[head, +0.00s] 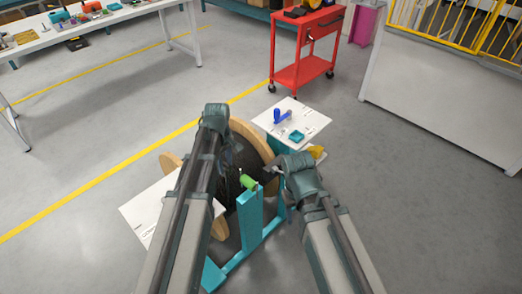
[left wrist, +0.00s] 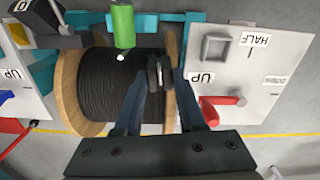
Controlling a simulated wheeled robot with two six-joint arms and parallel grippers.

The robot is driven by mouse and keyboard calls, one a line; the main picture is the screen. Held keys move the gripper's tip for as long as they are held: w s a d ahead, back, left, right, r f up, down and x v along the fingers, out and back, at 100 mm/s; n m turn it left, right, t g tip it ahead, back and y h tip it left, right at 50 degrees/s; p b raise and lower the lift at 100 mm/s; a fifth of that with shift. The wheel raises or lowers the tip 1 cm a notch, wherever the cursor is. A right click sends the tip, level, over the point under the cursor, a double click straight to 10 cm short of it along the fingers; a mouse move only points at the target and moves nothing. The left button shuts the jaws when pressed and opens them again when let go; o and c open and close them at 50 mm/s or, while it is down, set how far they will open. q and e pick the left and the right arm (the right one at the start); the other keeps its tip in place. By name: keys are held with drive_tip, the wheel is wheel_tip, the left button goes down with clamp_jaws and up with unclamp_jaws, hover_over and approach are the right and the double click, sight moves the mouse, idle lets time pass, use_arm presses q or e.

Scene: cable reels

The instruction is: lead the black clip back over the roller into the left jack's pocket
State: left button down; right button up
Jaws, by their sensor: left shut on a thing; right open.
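The cable reel (left wrist: 110,85), wound with black cable between wooden flanges, sits in a teal stand (head: 250,215). The green roller (head: 249,183) is at the top of the stand's near side and also shows in the left wrist view (left wrist: 123,25). My left gripper (left wrist: 160,82) is shut on the small black clip (left wrist: 160,66), above the reel's flange beside the roller. The left jack's panel (head: 150,205) is partly hidden by my left arm. Its grey square pocket (left wrist: 215,48) shows in the left wrist view. My right gripper (head: 272,170) is open beside the reel's right flange.
The right panel (head: 310,118) carries a blue lever (head: 280,117) and a teal pocket (head: 296,135). A red lever (left wrist: 222,107) stands on the left panel. A red cart (head: 304,50) and a white table (head: 110,22) stand farther off across open floor.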

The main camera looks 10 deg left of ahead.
sight(231, 172)
use_arm(q)
drive_tip(key=w+d+m, duration=0.1)
drive_tip(key=w+d, duration=0.8)
drive_tip(key=d, duration=0.3)
drive_tip(key=s+a, duration=0.9)
drive_tip(key=s, duration=0.3)
use_arm(e)
drive_tip(key=shift+f, duration=0.1)
use_arm(q)
drive_tip(key=shift+s, duration=0.1)
drive_tip(key=shift+f, duration=0.15)
idle(0.3)
